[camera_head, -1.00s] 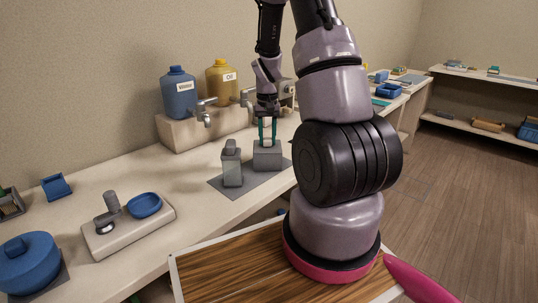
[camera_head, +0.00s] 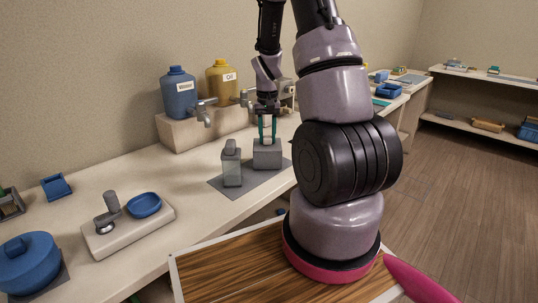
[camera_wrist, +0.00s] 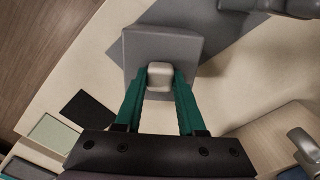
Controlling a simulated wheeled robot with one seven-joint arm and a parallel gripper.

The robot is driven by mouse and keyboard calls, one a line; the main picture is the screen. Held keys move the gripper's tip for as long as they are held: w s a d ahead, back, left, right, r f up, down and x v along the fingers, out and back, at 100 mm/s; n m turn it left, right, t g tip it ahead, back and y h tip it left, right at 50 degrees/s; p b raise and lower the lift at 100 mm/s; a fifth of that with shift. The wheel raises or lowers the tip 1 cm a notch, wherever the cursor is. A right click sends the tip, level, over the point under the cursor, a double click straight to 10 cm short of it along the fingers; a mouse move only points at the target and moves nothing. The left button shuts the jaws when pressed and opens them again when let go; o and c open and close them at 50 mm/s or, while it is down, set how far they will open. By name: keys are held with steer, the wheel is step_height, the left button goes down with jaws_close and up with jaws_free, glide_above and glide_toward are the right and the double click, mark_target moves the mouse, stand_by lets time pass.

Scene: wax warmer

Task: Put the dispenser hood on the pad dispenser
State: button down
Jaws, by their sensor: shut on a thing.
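A grey, box-shaped hood (camera_head: 267,158) with a pale knob on top is at the right part of a flat grey mat on the counter. My gripper (camera_head: 267,138) points down over it, with its green fingers on both sides of the knob. In the wrist view, my gripper (camera_wrist: 159,80) is shut on the knob of the hood (camera_wrist: 165,43). I cannot tell if the hood touches the mat.
The grey mat (camera_head: 218,186) lies near the counter's front edge. Behind it, a stand (camera_head: 190,131) holds a blue water jug (camera_head: 178,93) and a yellow oil jug (camera_head: 222,82), with taps reaching forward. A scale-like device (camera_head: 128,230) stands at left. Bare counter lies between.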

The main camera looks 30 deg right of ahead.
steer(key=shift+r, duration=0.1)
steer(key=shift+r, duration=1.65)
